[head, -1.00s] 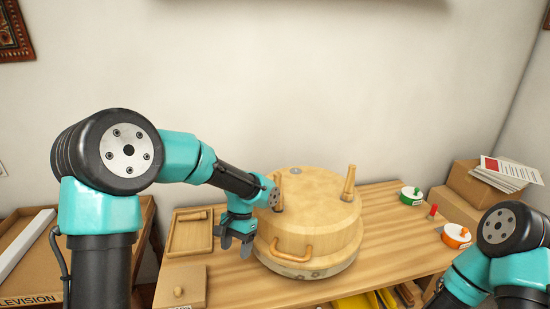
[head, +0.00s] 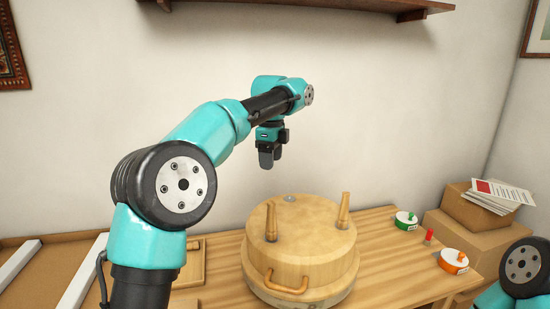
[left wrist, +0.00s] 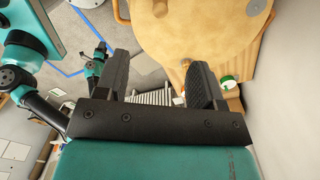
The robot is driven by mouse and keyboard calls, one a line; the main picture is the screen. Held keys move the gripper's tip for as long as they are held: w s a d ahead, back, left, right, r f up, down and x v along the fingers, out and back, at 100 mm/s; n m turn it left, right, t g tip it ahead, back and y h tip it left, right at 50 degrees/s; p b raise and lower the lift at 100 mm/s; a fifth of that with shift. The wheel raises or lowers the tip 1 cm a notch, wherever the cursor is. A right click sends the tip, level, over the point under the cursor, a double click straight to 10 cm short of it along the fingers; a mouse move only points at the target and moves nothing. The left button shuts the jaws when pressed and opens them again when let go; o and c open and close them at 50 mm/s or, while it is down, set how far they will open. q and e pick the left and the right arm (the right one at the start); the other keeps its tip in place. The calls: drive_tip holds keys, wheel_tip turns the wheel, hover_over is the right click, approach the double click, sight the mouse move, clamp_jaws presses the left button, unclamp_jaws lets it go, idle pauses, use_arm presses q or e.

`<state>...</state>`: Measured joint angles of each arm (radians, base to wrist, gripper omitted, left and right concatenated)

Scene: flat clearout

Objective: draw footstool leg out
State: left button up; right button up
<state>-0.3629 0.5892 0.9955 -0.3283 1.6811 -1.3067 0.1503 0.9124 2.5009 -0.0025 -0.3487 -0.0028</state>
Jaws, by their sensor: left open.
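The footstool (head: 300,255) is a round wooden piece lying upside down on the table, with a curved handle on its front side. Two tapered wooden legs stand up from it: a left leg (head: 271,222) and a right leg (head: 343,211). A small grey metal disc (head: 289,198) lies at its back edge. My left gripper (head: 268,160) is above and behind the footstool, apart from both legs. In the left wrist view the gripper (left wrist: 160,78) is open and empty, and the footstool top (left wrist: 205,35) shows beyond it. My right gripper does not show clearly; only part of that arm is at the right edge.
On the table's right are a green-and-white round container (head: 405,221), a red peg (head: 429,236) and an orange-and-white round container (head: 454,261). Cardboard boxes (head: 470,237) with papers stand beyond. A wooden tray (head: 193,265) is left of the footstool. A shelf (head: 330,5) hangs above.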

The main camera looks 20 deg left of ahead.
sight(271, 203)
use_arm(q)
drive_tip(key=shift+f, duration=0.1)
idle(0.3)
wheel_tip(271, 203, down, 17)
drive_tip(key=shift+f, duration=0.1)
idle(0.7)
drive_tip(key=shift+c, duration=0.2)
clamp_jaws()
idle(0.6)
